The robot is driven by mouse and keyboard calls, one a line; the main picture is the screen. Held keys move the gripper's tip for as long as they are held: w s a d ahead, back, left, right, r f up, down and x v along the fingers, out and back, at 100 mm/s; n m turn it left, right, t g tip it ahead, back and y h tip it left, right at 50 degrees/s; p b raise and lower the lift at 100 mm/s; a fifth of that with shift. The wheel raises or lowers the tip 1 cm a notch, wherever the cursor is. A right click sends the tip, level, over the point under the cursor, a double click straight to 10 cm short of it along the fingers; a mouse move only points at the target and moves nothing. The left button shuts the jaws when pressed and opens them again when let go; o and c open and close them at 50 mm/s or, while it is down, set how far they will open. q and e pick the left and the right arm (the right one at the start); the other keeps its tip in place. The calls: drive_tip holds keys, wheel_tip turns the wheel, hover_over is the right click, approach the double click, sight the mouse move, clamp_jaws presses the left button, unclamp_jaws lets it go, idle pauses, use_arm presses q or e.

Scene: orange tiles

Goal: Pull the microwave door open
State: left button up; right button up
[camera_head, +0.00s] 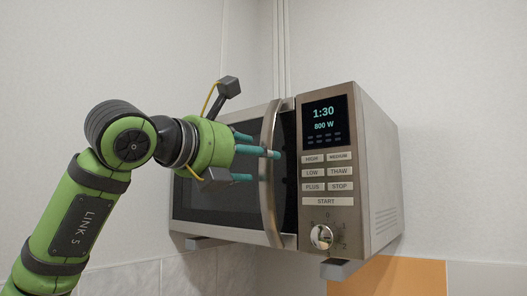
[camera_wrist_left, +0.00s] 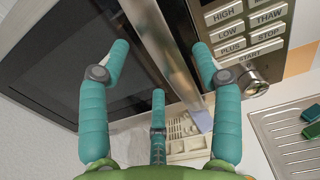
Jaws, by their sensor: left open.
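The microwave (camera_head: 350,235) is a steel box with a dark door (camera_head: 215,205) that appears closed. Its upright curved metal handle (camera_head: 267,200) is beside the control panel. My left gripper (camera_head: 256,155) is in front of the door at about the handle's mid-height, with one teal fingertip overlapping the handle in the head view. In the left wrist view the gripper (camera_wrist_left: 160,50) is open, and its two long fingers are on either side of the handle (camera_wrist_left: 172,50), with gaps to it. The third finger is below. Contact is not visible. My right gripper is out of view.
The microwave sits on brackets (camera_head: 341,270) against a pale wall. Below it, the left wrist view shows a compartmented light tray (camera_wrist_left: 185,145) and a ribbed metal drainboard (camera_wrist_left: 285,150) with green items (camera_wrist_left: 312,122). The space left of the door is clear apart from my arm.

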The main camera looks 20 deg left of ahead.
sight(261, 159)
use_arm(q)
drive_tip(key=p+x, duration=0.1)
drive_tip(key=x, duration=0.2)
drive_tip(key=shift+w+d, duration=0.15)
drive_tip(key=shift+w, duration=0.1)
drive_tip(key=shift+s, duration=0.1)
clamp_jaws()
drive_tip(key=shift+s, duration=0.1)
